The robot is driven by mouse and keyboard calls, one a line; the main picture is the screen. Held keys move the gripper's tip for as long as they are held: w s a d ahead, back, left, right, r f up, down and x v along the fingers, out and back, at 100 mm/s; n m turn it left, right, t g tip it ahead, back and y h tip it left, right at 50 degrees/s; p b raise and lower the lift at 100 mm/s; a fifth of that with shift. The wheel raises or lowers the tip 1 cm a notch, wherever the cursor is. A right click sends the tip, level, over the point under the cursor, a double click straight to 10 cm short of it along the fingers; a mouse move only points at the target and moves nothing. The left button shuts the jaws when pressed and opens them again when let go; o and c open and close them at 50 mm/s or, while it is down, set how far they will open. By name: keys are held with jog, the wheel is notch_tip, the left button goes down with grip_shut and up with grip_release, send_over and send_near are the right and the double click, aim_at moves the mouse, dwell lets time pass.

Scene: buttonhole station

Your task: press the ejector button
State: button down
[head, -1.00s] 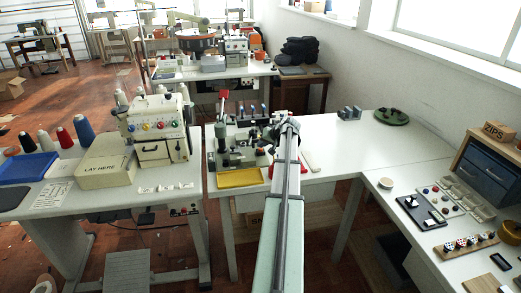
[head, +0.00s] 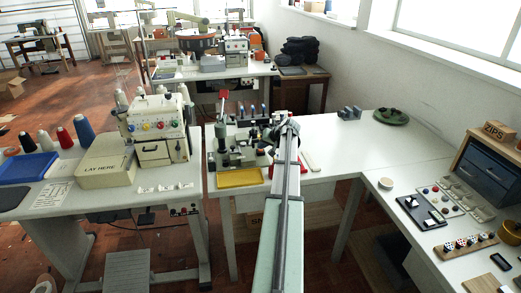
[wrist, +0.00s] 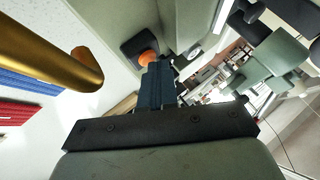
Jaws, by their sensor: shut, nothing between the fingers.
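In the wrist view, an orange rounded button (wrist: 148,60) sits in a dark housing on a pale green machine body. No label shows, so I cannot tell for certain that it is the ejector button. My gripper (wrist: 158,68) is shut and empty. Its blue-grey fingertips overlap the lower edge of the orange button in the picture; I cannot tell whether they touch it. In the head view, the green buttonhole machine (head: 224,143) stands on the white table, and my arm hides the gripper and the button.
A thick brass-coloured rod (wrist: 60,55) is close on the left in the wrist view, with blue ribbed pieces (wrist: 25,78) and red ones (wrist: 30,110) beyond. A yellow tray (head: 240,178) lies at the table's front. The white table right of my arm is mostly clear.

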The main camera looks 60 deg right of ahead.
aim_at(262, 150)
jog(key=shift+r, duration=0.95)
jog(key=shift+r, duration=0.15)
jog(key=shift+r, duration=2.35)
